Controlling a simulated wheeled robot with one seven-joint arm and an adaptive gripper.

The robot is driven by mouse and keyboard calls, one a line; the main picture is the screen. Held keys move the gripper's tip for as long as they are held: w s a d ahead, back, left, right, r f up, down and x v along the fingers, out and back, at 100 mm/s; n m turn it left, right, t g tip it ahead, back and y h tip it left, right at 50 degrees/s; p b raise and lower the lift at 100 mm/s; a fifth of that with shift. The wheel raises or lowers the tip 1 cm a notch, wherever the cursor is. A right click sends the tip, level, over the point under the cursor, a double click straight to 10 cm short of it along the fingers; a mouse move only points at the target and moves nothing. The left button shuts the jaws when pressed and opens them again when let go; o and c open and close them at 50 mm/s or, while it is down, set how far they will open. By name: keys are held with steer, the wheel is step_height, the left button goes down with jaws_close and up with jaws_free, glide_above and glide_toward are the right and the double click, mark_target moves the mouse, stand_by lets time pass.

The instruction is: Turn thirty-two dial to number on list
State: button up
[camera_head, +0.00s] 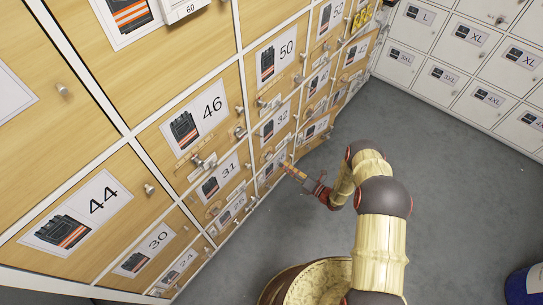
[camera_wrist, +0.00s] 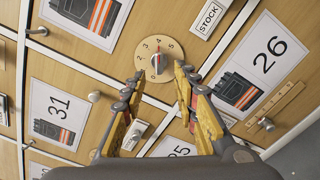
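A round wooden dial (camera_wrist: 147,74) with printed numbers from about 2 to 6 is on a locker door in the wrist view. In the head view my gripper (camera_head: 287,166) is close to the lockers. No readable list shows.
A STOCK plate (camera_wrist: 209,18) is right of the dial.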

mark_target(271, 158)
steer(key=b+x, duration=0.2)
steer(key=x, duration=0.6)
steer(key=shift+s, duration=0.1)
steer(key=shift+c, duration=1.4)
jaws_close()
